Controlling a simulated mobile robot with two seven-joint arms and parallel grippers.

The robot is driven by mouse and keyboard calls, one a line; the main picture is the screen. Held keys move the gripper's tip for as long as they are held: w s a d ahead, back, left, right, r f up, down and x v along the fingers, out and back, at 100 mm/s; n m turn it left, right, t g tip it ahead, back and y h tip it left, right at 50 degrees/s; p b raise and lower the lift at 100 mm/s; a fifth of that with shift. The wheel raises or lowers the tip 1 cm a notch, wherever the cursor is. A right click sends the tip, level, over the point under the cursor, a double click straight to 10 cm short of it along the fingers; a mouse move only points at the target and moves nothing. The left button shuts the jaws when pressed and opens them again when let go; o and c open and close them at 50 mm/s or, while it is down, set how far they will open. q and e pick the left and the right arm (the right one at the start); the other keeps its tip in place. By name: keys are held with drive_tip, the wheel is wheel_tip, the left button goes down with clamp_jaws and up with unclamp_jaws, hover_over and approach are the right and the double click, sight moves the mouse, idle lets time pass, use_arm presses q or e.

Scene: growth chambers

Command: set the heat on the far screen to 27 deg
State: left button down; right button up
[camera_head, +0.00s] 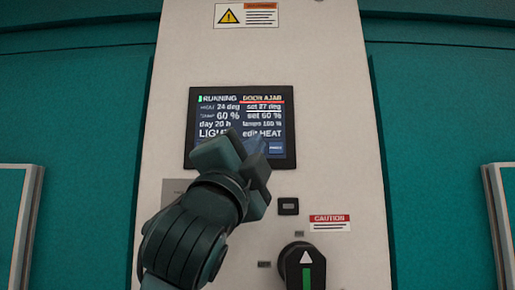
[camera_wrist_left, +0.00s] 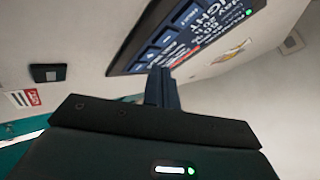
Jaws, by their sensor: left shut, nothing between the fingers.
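The dark screen (camera_head: 275,120) is set in a pale panel. It reads RUNNING, DOOR AJAR underlined in red, heat 24 deg, set 27 deg with a white underline, set 60 %, and edit HEAT. My left gripper (camera_head: 254,145) is shut and empty in front of the screen's lower middle, covering part of its bottom row. In the left wrist view, the shut fingers (camera_wrist_left: 161,85) point at the lower part of the screen (camera_wrist_left: 200,30). I cannot tell whether the fingertips touch it. My right gripper is not in view.
Below the screen are a small dark button (camera_head: 288,206), a caution label (camera_head: 329,223) and a black knob with a green mark (camera_head: 305,268). A warning label (camera_head: 246,15) is above. Teal walls flank the panel (camera_head: 350,180), with pale-framed parts at both sides.

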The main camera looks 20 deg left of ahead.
use_arm(q)
drive_tip(key=shift+s, duration=0.15)
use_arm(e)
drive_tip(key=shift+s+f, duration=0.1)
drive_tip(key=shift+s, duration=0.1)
use_arm(q)
drive_tip(key=s, duration=0.1)
drive_tip(key=s+d, duration=0.1)
drive_tip(key=s, duration=0.2)
drive_tip(key=shift+s+d, duration=0.25)
drive_tip(key=shift+s, duration=0.1)
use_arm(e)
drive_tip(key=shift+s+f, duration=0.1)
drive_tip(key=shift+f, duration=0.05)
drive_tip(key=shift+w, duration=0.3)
